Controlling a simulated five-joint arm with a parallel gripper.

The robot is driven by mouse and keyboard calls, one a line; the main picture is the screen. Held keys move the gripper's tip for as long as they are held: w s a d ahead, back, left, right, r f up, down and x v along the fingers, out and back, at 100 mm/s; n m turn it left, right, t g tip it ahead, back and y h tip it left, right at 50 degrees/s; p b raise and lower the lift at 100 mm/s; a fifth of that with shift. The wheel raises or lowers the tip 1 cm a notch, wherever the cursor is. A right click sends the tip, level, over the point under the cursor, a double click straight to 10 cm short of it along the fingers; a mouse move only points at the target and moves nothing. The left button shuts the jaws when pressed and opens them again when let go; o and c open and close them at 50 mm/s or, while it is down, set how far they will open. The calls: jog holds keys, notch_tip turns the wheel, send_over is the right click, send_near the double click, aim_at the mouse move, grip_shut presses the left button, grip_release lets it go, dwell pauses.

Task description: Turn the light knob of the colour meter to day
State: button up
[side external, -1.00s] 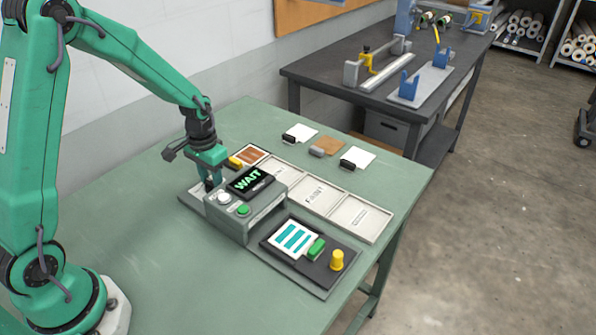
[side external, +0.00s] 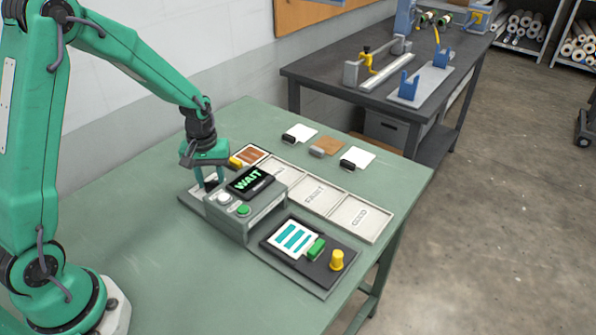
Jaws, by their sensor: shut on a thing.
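The grey colour meter (side external: 236,228) stands on the green table. Its dark display (side external: 252,183) reads "WAIT" in green. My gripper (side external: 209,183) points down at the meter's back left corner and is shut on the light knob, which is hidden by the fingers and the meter. The knob's setting cannot be read.
A dark plate (side external: 321,282) in front right holds a teal-striped card (side external: 293,237), a green clip (side external: 315,248) and a yellow knob (side external: 337,260). Pale trays (side external: 358,217) lie behind the meter. Several clipped cards (side external: 358,158) lie farther back. The table's left front is clear.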

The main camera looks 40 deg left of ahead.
aim_at(211, 181)
jog(key=shift+n, duration=0.5)
jog(key=o, duration=1)
jog(key=shift+r, duration=0.1)
jog(key=shift+r, duration=3.85)
